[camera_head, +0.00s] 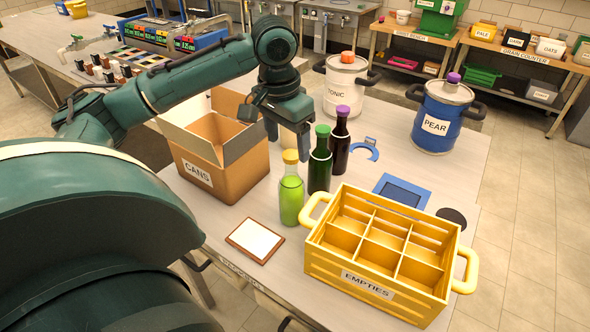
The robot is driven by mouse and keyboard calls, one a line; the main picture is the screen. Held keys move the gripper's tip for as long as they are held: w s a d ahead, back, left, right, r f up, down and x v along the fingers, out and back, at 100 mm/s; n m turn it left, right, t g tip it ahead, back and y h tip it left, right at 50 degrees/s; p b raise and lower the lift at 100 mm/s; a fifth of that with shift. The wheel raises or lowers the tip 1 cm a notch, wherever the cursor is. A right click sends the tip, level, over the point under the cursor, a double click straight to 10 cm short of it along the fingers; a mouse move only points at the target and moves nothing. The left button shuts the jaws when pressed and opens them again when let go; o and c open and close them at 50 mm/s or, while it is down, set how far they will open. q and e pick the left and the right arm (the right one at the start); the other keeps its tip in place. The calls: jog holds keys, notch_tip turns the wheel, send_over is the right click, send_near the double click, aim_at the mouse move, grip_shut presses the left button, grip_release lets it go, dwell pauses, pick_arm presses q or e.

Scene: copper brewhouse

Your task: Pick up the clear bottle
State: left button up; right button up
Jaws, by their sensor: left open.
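My left gripper (287,136) reaches over the table from the left, pointing down beside the cardboard box. It is open. A pale, tan-looking shape (291,141) shows between and behind its fingers; it may be the clear bottle, but the gripper hides most of it. No other bottle in view is plainly clear. A lime-green bottle with a yellow cap (290,190) stands in front of the gripper. A dark green bottle (320,162) and a dark bottle with a purple cap (340,143) stand upright to its right. My right gripper is not in view.
An open cardboard box marked CANS (240,170) is close left of the gripper. An empty yellow crate marked EMPTIES (365,285) stands front right. A white TONIC pot (343,92) and blue PEAR pot (437,120) are behind. A framed card (255,241) lies in front.

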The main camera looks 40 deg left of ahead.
aim_at(292, 171)
pick_arm(q)
jog(key=f, duration=0.6)
jog(key=w+f, duration=0.1)
jog(key=f, duration=0.2)
jog(key=shift+d, duration=0.1)
jog(key=shift+c, duration=0.3)
